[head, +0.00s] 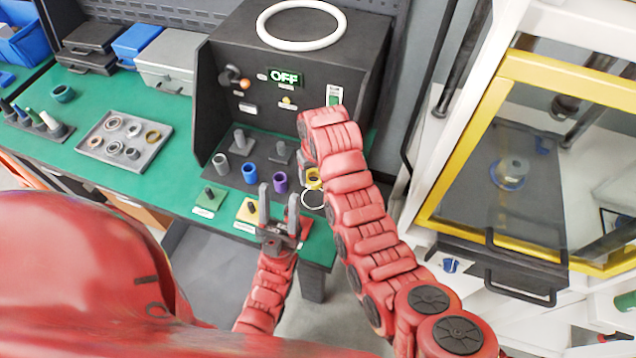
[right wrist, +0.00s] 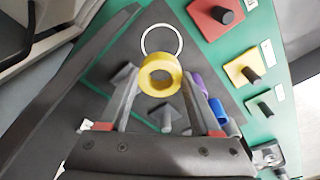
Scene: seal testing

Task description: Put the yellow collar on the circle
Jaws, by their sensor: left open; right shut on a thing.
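The yellow collar (right wrist: 146,79) sits between the fingertips of my right gripper (right wrist: 160,80), which is shut on it. In the head view the collar (head: 313,184) is partly hidden by my right arm, and the right fingers are hard to make out. The white circle (right wrist: 145,47) is an outline on the dark mat. It lies just beyond the collar in the right wrist view and just below it in the head view (head: 313,207). I cannot tell the collar's height above the mat. My left gripper (head: 278,200) is open and empty, left of the circle.
Purple (head: 280,182) and blue (head: 249,172) collars and a grey one (head: 221,163) stand on the mat. Pegged green (head: 209,202), yellow (head: 248,212) and red (right wrist: 215,18) plates line the front. A grey tray of rings (head: 124,139) lies left. The black test box (head: 290,75) stands behind.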

